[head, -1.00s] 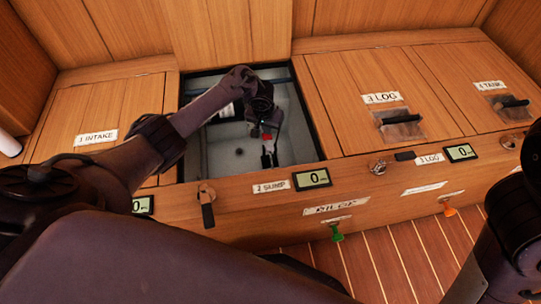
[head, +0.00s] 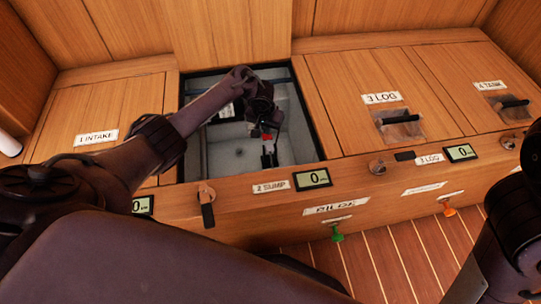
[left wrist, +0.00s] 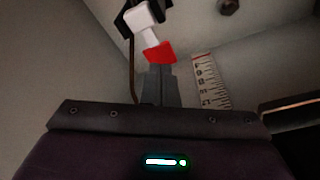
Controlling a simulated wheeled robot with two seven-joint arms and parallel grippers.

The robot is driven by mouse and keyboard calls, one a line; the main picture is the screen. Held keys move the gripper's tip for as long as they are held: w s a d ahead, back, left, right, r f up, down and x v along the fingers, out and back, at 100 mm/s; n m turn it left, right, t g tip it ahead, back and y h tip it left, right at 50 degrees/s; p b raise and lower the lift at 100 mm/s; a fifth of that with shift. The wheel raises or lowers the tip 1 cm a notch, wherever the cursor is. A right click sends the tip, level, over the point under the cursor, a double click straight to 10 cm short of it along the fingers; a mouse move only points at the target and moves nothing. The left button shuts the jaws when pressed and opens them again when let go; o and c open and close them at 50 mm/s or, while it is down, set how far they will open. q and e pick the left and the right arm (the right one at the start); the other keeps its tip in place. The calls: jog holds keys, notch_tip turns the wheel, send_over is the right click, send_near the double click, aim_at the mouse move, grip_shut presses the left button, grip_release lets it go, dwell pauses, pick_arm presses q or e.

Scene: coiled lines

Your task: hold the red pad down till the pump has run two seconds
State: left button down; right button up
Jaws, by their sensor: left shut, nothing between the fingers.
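The red pad (head: 266,136) is down in the open sump well. In the left wrist view the red pad (left wrist: 160,52) sits at the end of a white arm (left wrist: 142,23) with a black part behind it. My left gripper (head: 264,127) reaches down into the well. In the left wrist view its fingers (left wrist: 160,68) are shut, with their tips right at the red pad; I cannot tell if they press on it. The display (head: 312,178) by the 2 SUMP label reads 0. My right gripper is not in view.
Well walls and rim (head: 312,120) surround my left gripper closely. A white scale strip (left wrist: 210,82) stands beside the pad. Closed wooden lids flank the well, with 3 LOG (head: 382,97) at right and 1 INTAKE (head: 97,137) at left.

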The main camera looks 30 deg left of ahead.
aim_at(267, 136)
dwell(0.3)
pick_arm(q)
jog(key=shift+f+b, duration=0.9)
jog(key=shift+f, duration=0.65)
dwell(2.5)
